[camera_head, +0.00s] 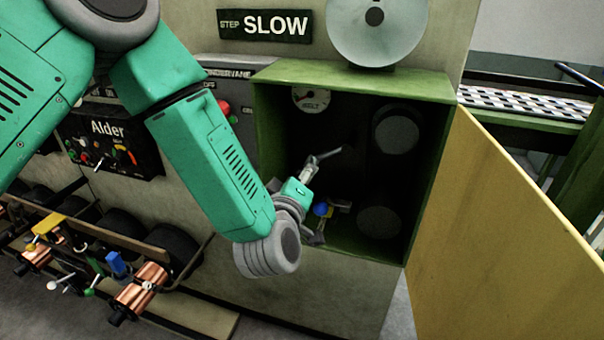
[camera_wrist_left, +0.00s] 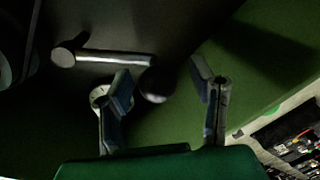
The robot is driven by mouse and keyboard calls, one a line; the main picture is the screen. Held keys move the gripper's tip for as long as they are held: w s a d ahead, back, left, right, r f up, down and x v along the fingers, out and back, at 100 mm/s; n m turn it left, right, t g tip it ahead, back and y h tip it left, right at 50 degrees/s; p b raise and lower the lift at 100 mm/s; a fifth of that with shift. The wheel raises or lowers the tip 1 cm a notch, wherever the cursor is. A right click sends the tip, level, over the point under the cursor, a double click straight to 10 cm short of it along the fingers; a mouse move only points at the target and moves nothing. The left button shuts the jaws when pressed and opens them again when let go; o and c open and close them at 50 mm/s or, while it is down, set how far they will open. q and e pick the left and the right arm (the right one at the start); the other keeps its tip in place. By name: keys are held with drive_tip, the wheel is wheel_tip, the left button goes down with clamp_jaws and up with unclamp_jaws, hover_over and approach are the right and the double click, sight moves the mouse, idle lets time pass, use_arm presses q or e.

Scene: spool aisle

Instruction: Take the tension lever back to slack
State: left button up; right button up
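My left gripper (camera_head: 315,203) reaches into the open green cabinet (camera_head: 360,75) in the head view. A blue ball knob (camera_head: 321,209) with a short metal bar (camera_head: 342,207) beside it shows between its fingers; this looks like the tension lever. In the left wrist view my left gripper (camera_wrist_left: 165,90) is open, with a finger on each side of a dark round knob (camera_wrist_left: 156,85). A grey bar (camera_wrist_left: 115,58) with a round end lies just beyond the fingers. I cannot tell whether a finger touches the knob. The right gripper is not in view.
A yellow door (camera_head: 490,230) stands open at the right. A dial gauge (camera_head: 311,98) and dark round rollers (camera_head: 397,133) are inside the cabinet. Left are the Alder panel (camera_head: 115,140) and a rack with copper spools (camera_head: 142,288). A SLOW sign (camera_head: 265,25) hangs above.

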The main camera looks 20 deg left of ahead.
use_arm(q)
drive_tip(key=s, duration=1.2)
drive_tip(key=shift+d+r, duration=0.35)
drive_tip(key=shift+r, duration=0.05)
drive_tip(key=shift+w, duration=0.1)
drive_tip(key=s+a+f+m+g+h, duration=0.1)
drive_tip(key=s+a+f+m+g, duration=0.2)
drive_tip(key=f, duration=0.6)
drive_tip(key=s+f+m+g+h, duration=0.1)
drive_tip(key=s+f+m+g, duration=0.25)
drive_tip(key=f, duration=0.55)
drive_tip(key=s+a+f+m+g, duration=0.1)
drive_tip(key=s+a+f+g, duration=0.2)
drive_tip(key=s, duration=0.3)
drive_tip(key=s+a+f+m+g, duration=0.2)
drive_tip(key=s+a+f+g, duration=0.1)
drive_tip(key=s, duration=0.3)
drive_tip(key=s+a+f+m+g+y, duration=0.1)
drive_tip(key=s+a+f+m+g, duration=0.1)
drive_tip(key=s+a+f+g, duration=0.2)
drive_tip(key=shift+s+a+f, duration=0.3)
drive_tip(key=shift+s+f, duration=0.45)
drive_tip(key=shift+s, duration=0.25)
